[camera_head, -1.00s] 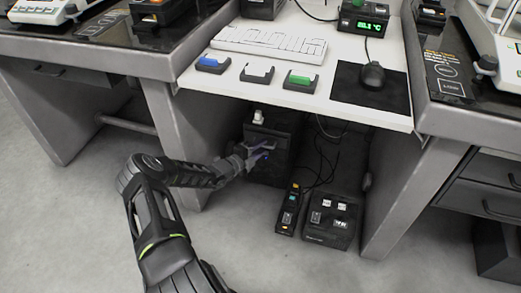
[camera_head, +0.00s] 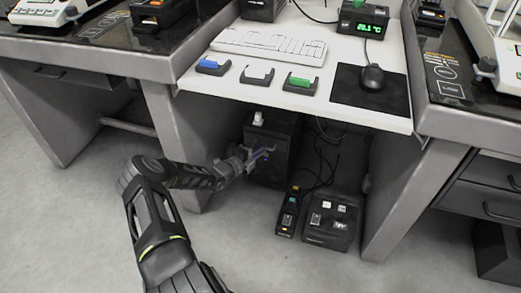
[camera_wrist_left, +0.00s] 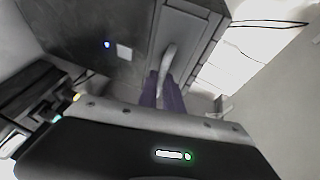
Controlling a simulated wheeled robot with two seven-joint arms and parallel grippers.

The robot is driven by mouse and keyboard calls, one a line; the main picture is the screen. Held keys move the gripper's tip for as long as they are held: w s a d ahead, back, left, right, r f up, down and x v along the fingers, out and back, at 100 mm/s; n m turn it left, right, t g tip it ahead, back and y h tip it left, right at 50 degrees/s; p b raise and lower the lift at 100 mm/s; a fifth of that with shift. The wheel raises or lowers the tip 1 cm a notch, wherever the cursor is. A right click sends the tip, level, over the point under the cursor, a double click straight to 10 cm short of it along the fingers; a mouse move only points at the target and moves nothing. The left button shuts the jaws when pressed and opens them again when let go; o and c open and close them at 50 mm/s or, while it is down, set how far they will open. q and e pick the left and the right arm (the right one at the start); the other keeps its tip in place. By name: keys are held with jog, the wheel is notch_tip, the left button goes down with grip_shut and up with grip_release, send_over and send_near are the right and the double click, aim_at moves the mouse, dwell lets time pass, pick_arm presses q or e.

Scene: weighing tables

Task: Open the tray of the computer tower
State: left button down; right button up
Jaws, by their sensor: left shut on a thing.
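The black computer tower (camera_head: 285,135) stands on the floor under the white desk. My left gripper (camera_head: 265,152) is at its front face. In the left wrist view, my two purple-grey fingers (camera_wrist_left: 162,88) are shut on a pale curved handle (camera_wrist_left: 168,57), which stands out from a grey rectangular tray front (camera_wrist_left: 185,28). The tower's dark face (camera_wrist_left: 95,35) also shows there, with a small blue light and a pale square. The fingers hide part of the handle. How far the tray stands out is hard to tell. My right gripper is not in view.
A small white object (camera_head: 258,118) sits on the tower. A power strip (camera_head: 288,212) and a black box (camera_head: 330,222) stand on the floor to its right, with loose cables behind. The desk edge (camera_head: 300,105) overhangs the tower. The floor in front is clear.

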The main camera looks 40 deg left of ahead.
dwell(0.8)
